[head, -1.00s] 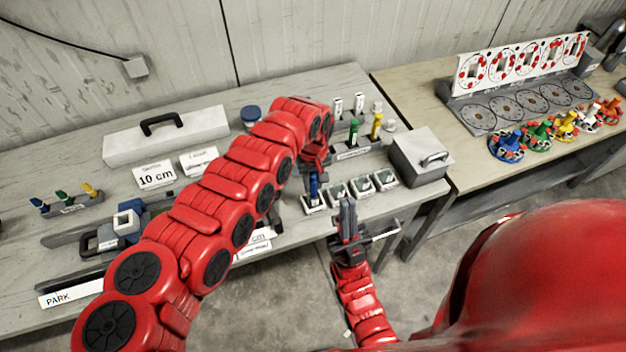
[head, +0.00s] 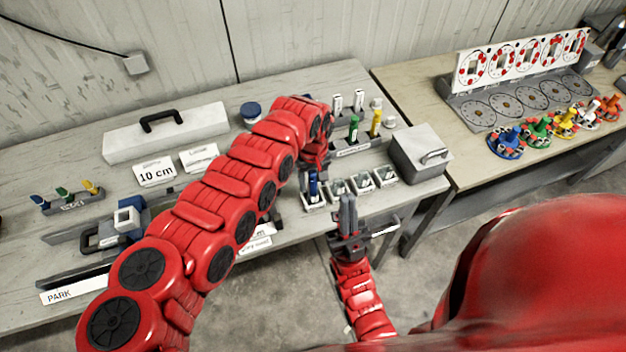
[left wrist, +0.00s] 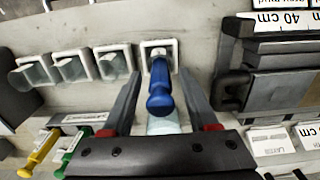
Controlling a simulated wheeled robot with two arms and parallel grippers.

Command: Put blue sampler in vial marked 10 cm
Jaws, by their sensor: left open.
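The blue sampler (head: 314,186) stands in the leftmost of several white square-rimmed vials (head: 313,207) in the head view. In the left wrist view its blue handle (left wrist: 160,92) points toward the camera and its lower end is inside the square rim (left wrist: 146,45). My left gripper (left wrist: 160,88) is open, with one finger on each side of the handle and gaps visible. My right gripper (head: 347,203) is in front of the vials, with fingers close together; whether they touch is unclear.
Green (head: 353,128) and yellow (head: 376,122) samplers stand in a rack behind the vials. A long case (head: 165,132) lies at the back left. A rack with small coloured tools (head: 72,204) is at far left.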

